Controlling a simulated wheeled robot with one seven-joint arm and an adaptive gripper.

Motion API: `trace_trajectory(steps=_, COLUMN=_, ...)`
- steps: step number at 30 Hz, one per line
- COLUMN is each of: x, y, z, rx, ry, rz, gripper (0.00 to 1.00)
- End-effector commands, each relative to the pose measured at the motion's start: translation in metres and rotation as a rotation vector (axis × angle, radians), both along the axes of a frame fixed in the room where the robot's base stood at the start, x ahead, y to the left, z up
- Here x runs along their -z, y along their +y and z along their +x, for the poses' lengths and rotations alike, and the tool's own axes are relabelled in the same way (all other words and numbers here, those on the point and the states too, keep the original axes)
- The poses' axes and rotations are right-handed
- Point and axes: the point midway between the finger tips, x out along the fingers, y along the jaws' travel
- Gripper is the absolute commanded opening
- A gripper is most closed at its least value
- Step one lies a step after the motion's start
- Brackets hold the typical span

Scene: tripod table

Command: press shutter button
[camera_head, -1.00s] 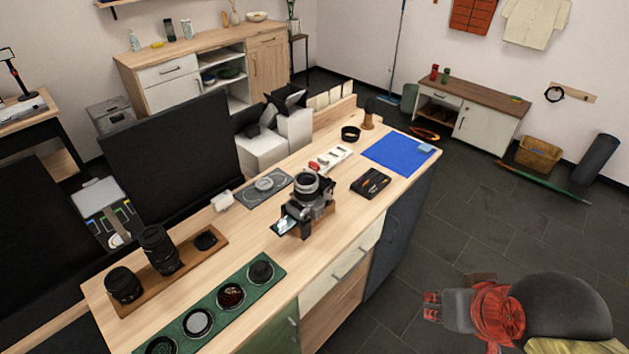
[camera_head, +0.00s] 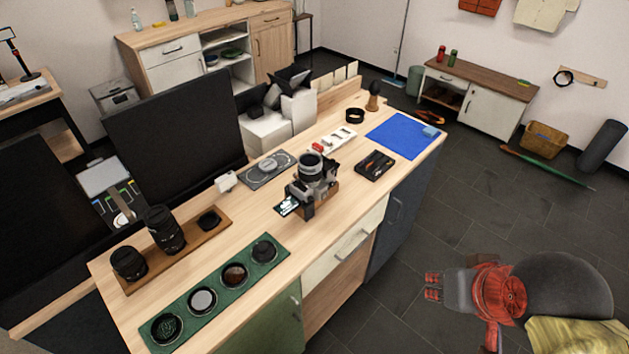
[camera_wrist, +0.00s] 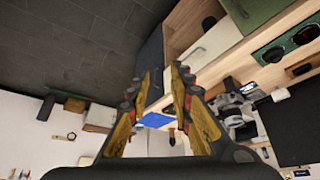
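A silver and black camera (camera_head: 316,172) stands on the wooden worktop (camera_head: 262,208), its lens facing up and a small lit screen (camera_head: 288,205) folded out at its near left. A shutter button is too small to make out. My gripper (camera_head: 433,286) is at the lower right, out over the floor, well apart from the camera and table. In the wrist view my gripper (camera_wrist: 161,78) has its two fingers spread with nothing between them. The camera also shows there (camera_wrist: 232,108), to the right of the fingers.
A green tray of round filters (camera_head: 281,243), a wooden tray of lenses (camera_head: 219,226), a black case (camera_head: 375,165) and a blue mat (camera_head: 378,128) share the worktop. A dark monitor (camera_head: 172,130) stands behind. The floor between my arm and the table is clear.

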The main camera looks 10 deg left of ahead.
Motion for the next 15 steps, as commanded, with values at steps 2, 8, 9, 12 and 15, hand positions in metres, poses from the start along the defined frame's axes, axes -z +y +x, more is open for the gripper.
trace_trajectory(steps=2, x=0.0000, y=0.0000, z=0.0000, rx=0.000, ry=0.000, rz=0.000, gripper=0.22)
trace_trajectory(steps=8, x=0.0000, y=0.0000, z=0.0000, rx=0.000, ry=0.000, rz=0.000, gripper=0.17)
trace_trajectory(steps=9, x=0.0000, y=0.0000, z=0.0000, rx=0.000, ry=0.000, rz=0.000, gripper=0.14)
trace_trajectory(steps=12, x=0.0000, y=0.0000, z=0.0000, rx=0.000, ry=0.000, rz=0.000, gripper=0.09)
trace_trajectory(steps=15, x=0.0000, y=0.0000, z=0.0000, rx=0.000, ry=0.000, rz=0.000, gripper=0.03)
